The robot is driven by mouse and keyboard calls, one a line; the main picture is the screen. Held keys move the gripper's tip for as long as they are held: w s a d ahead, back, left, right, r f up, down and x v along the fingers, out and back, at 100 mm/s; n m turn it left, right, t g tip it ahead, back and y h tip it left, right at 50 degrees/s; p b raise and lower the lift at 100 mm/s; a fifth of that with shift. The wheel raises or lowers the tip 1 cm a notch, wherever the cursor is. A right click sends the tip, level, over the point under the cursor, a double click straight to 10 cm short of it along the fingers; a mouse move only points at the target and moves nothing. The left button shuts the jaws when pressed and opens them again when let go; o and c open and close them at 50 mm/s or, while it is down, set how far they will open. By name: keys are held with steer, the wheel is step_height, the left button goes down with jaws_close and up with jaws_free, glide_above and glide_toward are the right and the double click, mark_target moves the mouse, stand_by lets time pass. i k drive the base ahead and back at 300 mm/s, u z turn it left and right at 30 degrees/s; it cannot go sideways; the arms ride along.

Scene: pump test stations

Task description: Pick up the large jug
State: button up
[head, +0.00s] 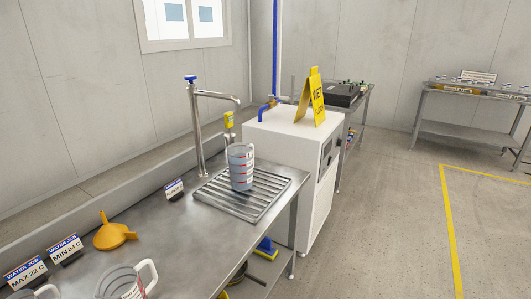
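A clear jug (241,168) with red and dark markings stands upright on the slatted drain grate (218,201), near the tap (198,130). It looks filled with bluish-grey content. A second clear jug (122,284) with a white handle stands at the bottom edge of the view, partly cut off. A third vessel (38,293) is barely visible at the lower left, mostly cut off. I cannot tell for certain from sizes which one is the large jug. My gripper is not in view.
An orange funnel (113,233) lies on the metal bench (180,230) beside small "WATER JOB" signs (66,249). A white cabinet (290,150) with a yellow wet-floor sign (312,97) stands behind the bench's right end. Open floor (390,220) lies to the right.

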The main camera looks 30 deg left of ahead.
mark_target(241, 155)
steer(key=i, duration=2.5)
steer(key=u, duration=2.45)
